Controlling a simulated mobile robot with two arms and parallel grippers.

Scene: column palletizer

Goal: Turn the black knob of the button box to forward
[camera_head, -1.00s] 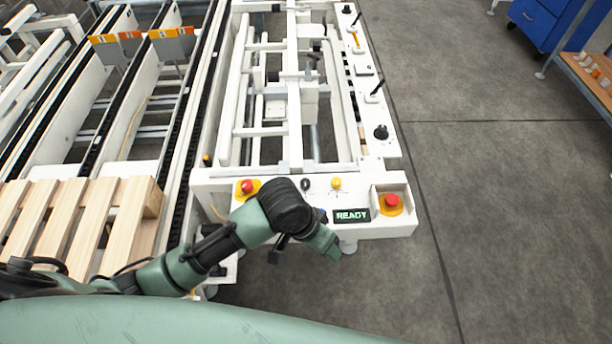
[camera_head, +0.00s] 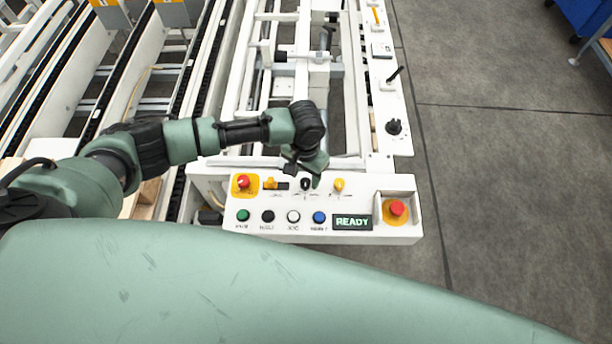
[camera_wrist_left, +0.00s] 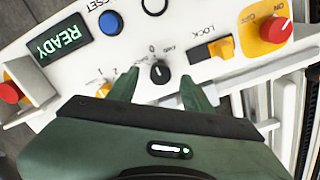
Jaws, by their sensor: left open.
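The button box (camera_head: 300,230) is a white panel at the front end of the white machine. Its black knob (camera_head: 305,184) sits in the upper row, left of a yellow knob (camera_head: 339,184). In the left wrist view the black knob (camera_wrist_left: 160,73) shows a small white mark, with a "0" printed beside it. My left gripper (camera_head: 304,170) is right at the knob in the head view. In the left wrist view its open fingers (camera_wrist_left: 159,86) stand either side of the knob, apparently clear of it. The smaller label print is hard to read. My right gripper is not in view.
A yellow lock switch (camera_head: 269,183) and a red-and-yellow switch (camera_head: 243,182) are left of the knob. Green, black, white and blue buttons, a READY display (camera_head: 352,222) and a red mushroom button (camera_head: 397,208) are also on the panel. Open floor is at right.

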